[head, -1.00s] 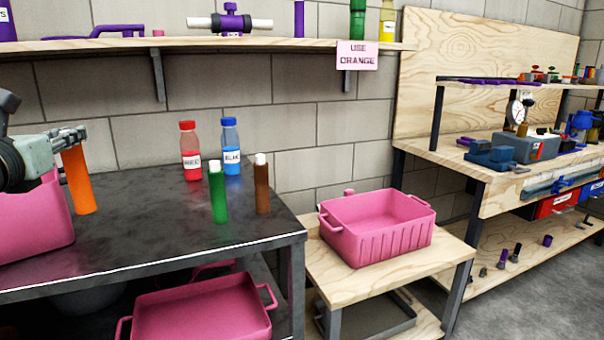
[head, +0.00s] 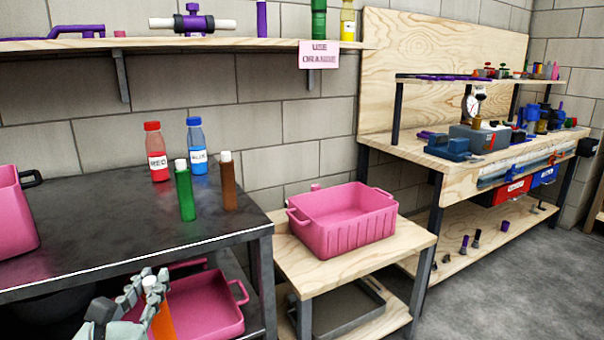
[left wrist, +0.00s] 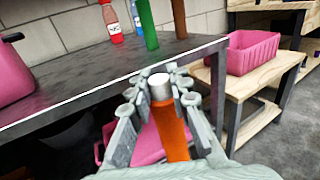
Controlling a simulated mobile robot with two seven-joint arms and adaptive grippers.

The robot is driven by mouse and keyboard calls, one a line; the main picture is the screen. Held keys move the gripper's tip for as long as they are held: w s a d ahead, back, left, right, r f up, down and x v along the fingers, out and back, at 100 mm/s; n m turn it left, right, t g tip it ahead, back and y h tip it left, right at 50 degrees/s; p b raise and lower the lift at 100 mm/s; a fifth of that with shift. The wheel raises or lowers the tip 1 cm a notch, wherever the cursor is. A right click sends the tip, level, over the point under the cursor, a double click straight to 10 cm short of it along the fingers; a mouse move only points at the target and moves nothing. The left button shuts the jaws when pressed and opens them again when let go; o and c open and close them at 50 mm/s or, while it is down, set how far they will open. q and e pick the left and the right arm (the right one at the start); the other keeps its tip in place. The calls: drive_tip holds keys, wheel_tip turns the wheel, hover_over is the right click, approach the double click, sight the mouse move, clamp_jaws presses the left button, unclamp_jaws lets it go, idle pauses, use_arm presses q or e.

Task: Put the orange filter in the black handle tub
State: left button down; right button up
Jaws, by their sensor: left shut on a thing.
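My left gripper (head: 150,290) is shut on the orange filter (head: 163,322), low in front of the dark table's front edge. In the left wrist view the gripper (left wrist: 158,90) clasps the orange filter (left wrist: 170,130) just below its pale cap. A pink tub with a black handle (head: 12,215) stands on the table top at the far left, cut off by the picture's edge. It also shows in the left wrist view (left wrist: 14,72). The filter is apart from this tub, to its right and lower. My right gripper is in neither view.
The dark table (head: 95,225) holds a green filter (head: 185,195), a brown filter (head: 228,185), a red bottle (head: 156,155) and a blue bottle (head: 197,150). A pink tub (head: 205,305) sits on the lower shelf, another (head: 345,225) on the wooden stand. A sign (head: 319,54) reads "USE ORANGE".

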use_arm(q)
drive_tip(key=s+d+f+m+h, duration=0.1)
drive_tip(key=d+f, duration=0.7)
drive_tip(key=shift+s+d+f, duration=0.3)
drive_tip(key=shift+f, duration=0.05)
drive_tip(key=shift+a+r, duration=0.15)
drive_tip(key=shift+a, duration=0.05)
drive_tip(key=shift+s, duration=0.1)
